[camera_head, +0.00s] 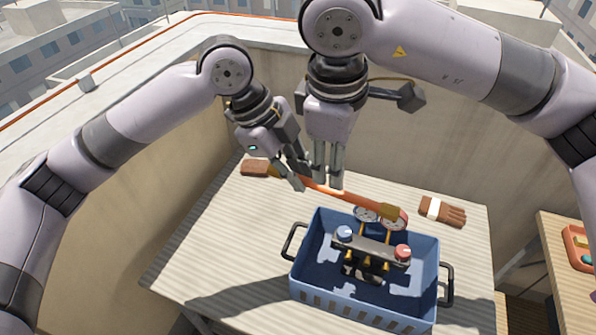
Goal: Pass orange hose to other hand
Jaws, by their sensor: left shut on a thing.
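The orange hose (352,198) runs from my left gripper down to the right, above the back of the blue crate (365,310). Its brownish right end (389,211) is close to the gauges. My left gripper (297,180) is shut on the hose near its left part. My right gripper (329,184) points straight down just right of the left one, with its fingertips at the hose. Whether its fingers grip the hose or only stand beside it cannot be told. The fingers hide part of the hose.
A gauge manifold (372,250) with blue and red knobs stands in the crate. A brown glove (444,212) lies at the table's back right; another brown item (255,168) lies at back left. The striped table (225,245) is clear at left. A side table (560,270) stands right.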

